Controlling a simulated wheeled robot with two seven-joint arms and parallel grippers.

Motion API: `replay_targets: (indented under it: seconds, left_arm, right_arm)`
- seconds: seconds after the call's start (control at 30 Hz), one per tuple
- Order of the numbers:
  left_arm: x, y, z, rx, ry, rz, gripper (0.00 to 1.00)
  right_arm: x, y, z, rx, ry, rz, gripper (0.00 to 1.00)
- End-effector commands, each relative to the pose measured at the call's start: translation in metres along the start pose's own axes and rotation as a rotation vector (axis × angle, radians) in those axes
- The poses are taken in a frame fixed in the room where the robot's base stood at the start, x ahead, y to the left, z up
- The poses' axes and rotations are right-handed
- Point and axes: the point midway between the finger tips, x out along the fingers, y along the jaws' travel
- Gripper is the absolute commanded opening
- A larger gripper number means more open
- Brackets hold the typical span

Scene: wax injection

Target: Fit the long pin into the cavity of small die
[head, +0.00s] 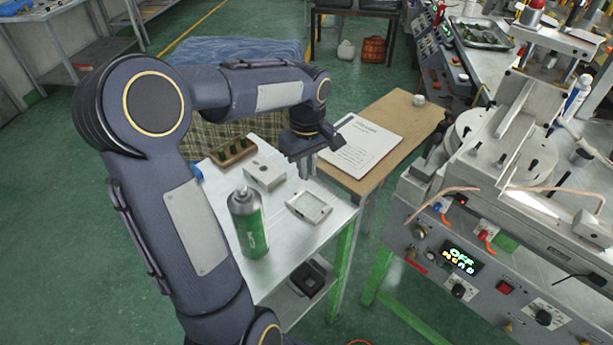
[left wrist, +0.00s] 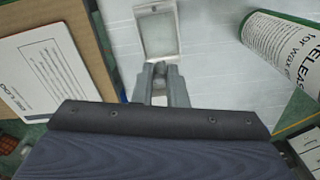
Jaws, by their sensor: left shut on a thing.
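My left gripper (head: 307,172) hangs over the white table, fingers pointing down. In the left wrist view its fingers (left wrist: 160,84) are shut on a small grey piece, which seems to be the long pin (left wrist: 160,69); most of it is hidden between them. A shallow, square metal die half with a recess (head: 309,208) lies flat on the table, in front of and below the gripper; it also shows in the left wrist view (left wrist: 158,35). A metal block with a small hole (head: 264,176) lies to the left of the gripper. I cannot tell which one is the small die.
A green-and-grey spray can (head: 248,222) stands at the table's near left, also in the left wrist view (left wrist: 285,48). A slotted wooden holder (head: 233,151) lies behind the block. A printed sheet (head: 362,146) lies on the brown board beyond. The wax machine (head: 480,250) stands right.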

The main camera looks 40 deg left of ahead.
Motion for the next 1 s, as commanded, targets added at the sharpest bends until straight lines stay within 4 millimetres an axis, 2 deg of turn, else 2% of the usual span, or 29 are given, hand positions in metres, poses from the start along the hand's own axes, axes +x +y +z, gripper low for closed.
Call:
replay_targets:
  seconds: [0.03, 0.1, 0.63, 1.0]
  left_arm:
    - [0.012, -0.001, 0.0, 0.0, -0.001, -0.001, 0.0]
    - [0.017, -0.001, 0.0, 0.0, -0.001, 0.0, 0.0]
    - [0.019, 0.0, 0.003, 0.002, -0.001, 0.001, 0.0]
    - [0.048, -0.001, 0.003, 0.001, -0.001, 0.0, 0.0]
  right_arm:
    - [0.007, 0.003, 0.004, 0.0, 0.0, 0.0, 0.84]
    - [0.009, 0.004, 0.004, 0.0, 0.0, 0.0, 0.84]
    - [0.009, 0.004, 0.004, 0.0, 0.0, 0.0, 0.84]
    - [0.028, 0.013, 0.014, 0.0, 0.0, 0.0, 0.84]
